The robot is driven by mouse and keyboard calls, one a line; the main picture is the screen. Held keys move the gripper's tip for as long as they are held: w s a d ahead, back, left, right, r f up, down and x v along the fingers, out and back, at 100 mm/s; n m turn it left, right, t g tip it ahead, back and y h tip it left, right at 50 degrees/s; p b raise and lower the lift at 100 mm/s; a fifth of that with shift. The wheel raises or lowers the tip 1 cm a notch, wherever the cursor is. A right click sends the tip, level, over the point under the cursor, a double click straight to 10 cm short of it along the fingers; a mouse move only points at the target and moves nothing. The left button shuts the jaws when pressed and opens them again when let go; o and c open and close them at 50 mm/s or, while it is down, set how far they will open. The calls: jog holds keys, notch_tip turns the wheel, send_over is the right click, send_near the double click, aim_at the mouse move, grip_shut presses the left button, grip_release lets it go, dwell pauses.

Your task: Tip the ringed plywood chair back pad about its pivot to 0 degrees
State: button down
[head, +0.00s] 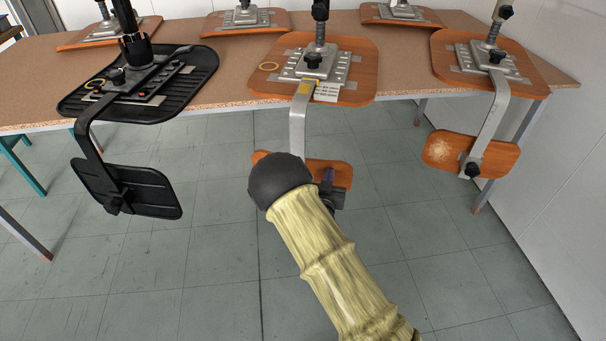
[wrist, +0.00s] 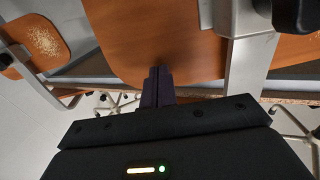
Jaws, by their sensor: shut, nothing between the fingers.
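My arm hides the middle of the pad in the head view. In the wrist view the pad (wrist: 185,40) fills the upper middle, with the bar and a black knob (wrist: 296,14) at its right. My gripper (head: 328,176) is shut and empty. Its dark fingertips (wrist: 158,72) overlap the pad's lower edge; I cannot tell whether they touch.
A black chair (head: 150,80) with its own yellow ring and hanging back pad (head: 128,190) is at left. Another plywood chair's pad (head: 470,155), with a pale worn patch, hangs at right. The table edge (head: 230,115) runs behind.

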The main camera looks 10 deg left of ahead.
jog(key=shift+w+d, duration=0.1)
jog(key=shift+w, duration=1.1)
dwell(1.2)
jog(key=shift+s, duration=0.1)
jog(key=s, duration=0.6)
jog(key=shift+s+a, duration=0.3)
jog(key=shift+s, duration=0.1)
dwell(0.7)
